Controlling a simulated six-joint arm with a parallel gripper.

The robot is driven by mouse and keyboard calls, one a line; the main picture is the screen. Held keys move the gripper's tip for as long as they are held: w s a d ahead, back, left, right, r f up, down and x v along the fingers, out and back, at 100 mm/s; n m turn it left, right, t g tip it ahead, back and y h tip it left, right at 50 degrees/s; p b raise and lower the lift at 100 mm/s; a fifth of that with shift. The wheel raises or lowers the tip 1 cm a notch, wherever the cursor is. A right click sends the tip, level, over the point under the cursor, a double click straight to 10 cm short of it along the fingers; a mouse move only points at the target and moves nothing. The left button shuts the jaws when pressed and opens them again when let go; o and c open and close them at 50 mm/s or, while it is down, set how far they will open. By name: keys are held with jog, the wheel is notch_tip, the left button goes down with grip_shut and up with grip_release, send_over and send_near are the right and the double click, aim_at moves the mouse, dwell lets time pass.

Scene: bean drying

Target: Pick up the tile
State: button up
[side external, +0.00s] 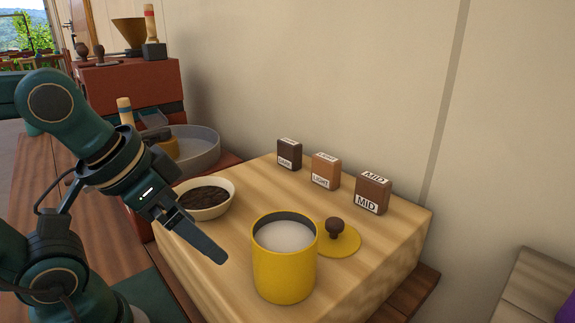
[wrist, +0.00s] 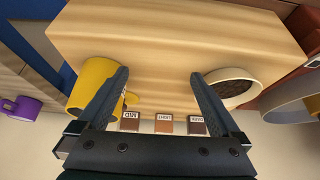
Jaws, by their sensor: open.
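Three small block-shaped tiles stand upright in a row at the back of the light wooden board (side external: 240,180). They are a dark brown one, its label apparently DARK (side external: 289,154), a lighter brown LIGHT tile (side external: 325,171) and a reddish-brown MID tile (side external: 373,193). In the wrist view, the MID tile (wrist: 130,122), LIGHT tile (wrist: 163,124) and dark tile (wrist: 197,127) show low between the fingers, partly cut off by the gripper body. My gripper (side external: 212,248) is open and empty over the board's front left, apart from the tiles. Its fingers (wrist: 158,76) are spread wide in the wrist view.
An open yellow canister (side external: 284,270) with pale contents stands front centre, its knobbed yellow lid (side external: 345,242) lying beside it. A bowl of dark beans (side external: 207,212) is close behind my gripper. A round pan (side external: 205,150) is at the back left. A wall rises behind the board.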

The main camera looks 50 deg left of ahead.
notch_tip(320, 180, up, 7)
jog(key=w, duration=0.1)
jog(key=t, duration=0.3)
send_over(285, 146)
jog(key=s, duration=0.2)
jog(key=f, duration=0.1)
notch_tip(285, 146, down, 4)
jog(key=shift+s, duration=0.1)
jog(key=shift+f, duration=0.5)
jog(key=shift+x, duration=2.45)
jog(key=shift+r, duration=0.1)
jog(key=shift+c, duration=0.3)
jog(key=c, duration=1.4)
